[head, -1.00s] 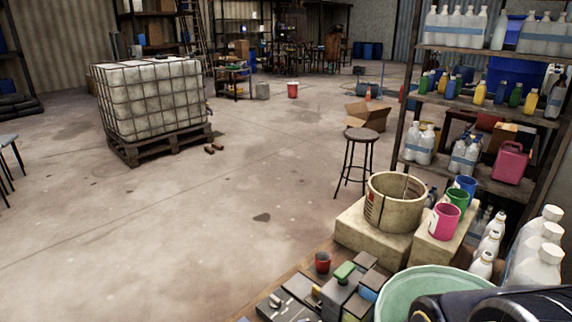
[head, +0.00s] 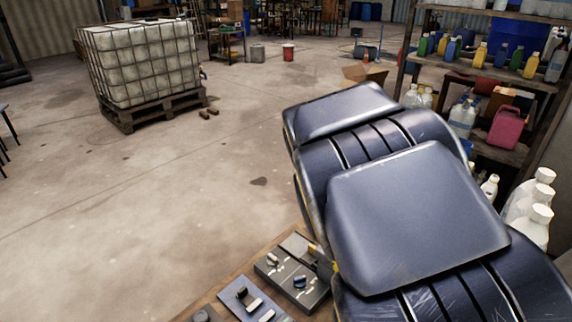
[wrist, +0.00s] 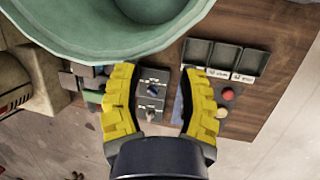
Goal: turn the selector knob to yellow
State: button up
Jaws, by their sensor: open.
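A dark panel with a small blue-black knob (head: 299,281) lies on the bench at the bottom of the head view, beside my arm. In the wrist view what looks like the same knob (wrist: 152,88) shows between my fingers, with a pale lever or knob (wrist: 150,115) below it. I cannot read any colour marks around the knob or tell where it points. My gripper (wrist: 159,72) is open and empty, its yellow fingers on either side of the panel, apart from the knob. In the head view my arm hides nearly all of the gripper.
A pale green vat (wrist: 70,50) fills the wrist view's upper left. Small grey trays (wrist: 228,58) and a red button (wrist: 228,94) lie right of my fingers. A blue panel with switches (head: 250,303) is left of the knob panel. White bottles (head: 535,215) stand at right.

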jog(key=w+a+f+n+h, duration=0.1)
jog(key=w+a+f+n, duration=0.3)
jog(key=w+f+n, duration=0.35)
jog(key=n+t, duration=0.2)
jog(key=n, duration=0.3)
send_near(299, 277)
jog(key=shift+m+x, duration=0.25)
jog(key=shift+x, duration=0.85)
jog(key=shift+y, duration=0.3)
jog(key=shift+d+x, duration=0.15)
jog(key=shift+x, duration=1.75)
jog(key=shift+d+x, duration=0.1)
jog(key=shift+x, duration=1.8)
jog(key=shift+r, duration=0.1)
grip_shut()
